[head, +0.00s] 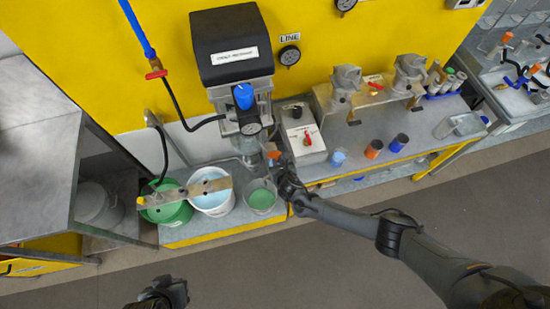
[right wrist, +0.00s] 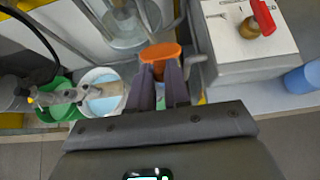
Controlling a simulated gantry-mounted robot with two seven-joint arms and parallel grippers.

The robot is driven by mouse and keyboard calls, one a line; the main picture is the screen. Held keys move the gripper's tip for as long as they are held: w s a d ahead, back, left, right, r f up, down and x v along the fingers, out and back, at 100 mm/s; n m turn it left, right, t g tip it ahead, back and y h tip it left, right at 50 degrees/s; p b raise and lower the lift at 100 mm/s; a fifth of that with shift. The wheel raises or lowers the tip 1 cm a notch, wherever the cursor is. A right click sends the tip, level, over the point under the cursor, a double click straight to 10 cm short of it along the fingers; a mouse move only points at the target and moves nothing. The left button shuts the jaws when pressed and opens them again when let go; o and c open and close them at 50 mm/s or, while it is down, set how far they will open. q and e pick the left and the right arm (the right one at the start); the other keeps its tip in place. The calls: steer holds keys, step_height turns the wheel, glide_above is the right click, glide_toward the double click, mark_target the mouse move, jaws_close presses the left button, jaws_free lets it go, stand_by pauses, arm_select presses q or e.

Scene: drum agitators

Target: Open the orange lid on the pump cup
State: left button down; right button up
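The orange lid (head: 275,154) is at the pump's lower right side in the head view. In the right wrist view the lid (right wrist: 160,51) is a flat orange piece beside the clear cup (right wrist: 133,22). My right gripper (right wrist: 162,78) is at the lid, its two dark fingers close together with an orange part between them. In the head view the right gripper (head: 280,165) partly hides the lid and cup area. My left gripper (head: 165,293) is at the bottom edge, away from the pump; its fingers are not clear.
Below the pump (head: 235,70) stand a green bucket (head: 170,212), a white bucket (head: 213,207) and a clear container with green contents (head: 262,197). A switch box (head: 303,137) with a red handle is right of the lid. The floor in front is free.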

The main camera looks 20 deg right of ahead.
steer(key=shift+r, duration=0.1)
steer(key=shift+w+d+r+p, duration=0.15)
steer(key=shift+w+r+p, duration=0.25)
steer(key=shift+w+r, duration=0.7)
steer(key=shift+f, duration=0.1)
steer(key=shift+w, duration=0.2)
steer(key=shift+w+d+r+b, duration=0.1)
steer(key=shift+w+r+b, duration=0.2)
steer(key=shift+w, duration=0.35)
steer(key=shift+w+d+r+b, duration=0.1)
steer(key=shift+w+r, duration=0.25)
steer(key=shift+w, duration=0.3)
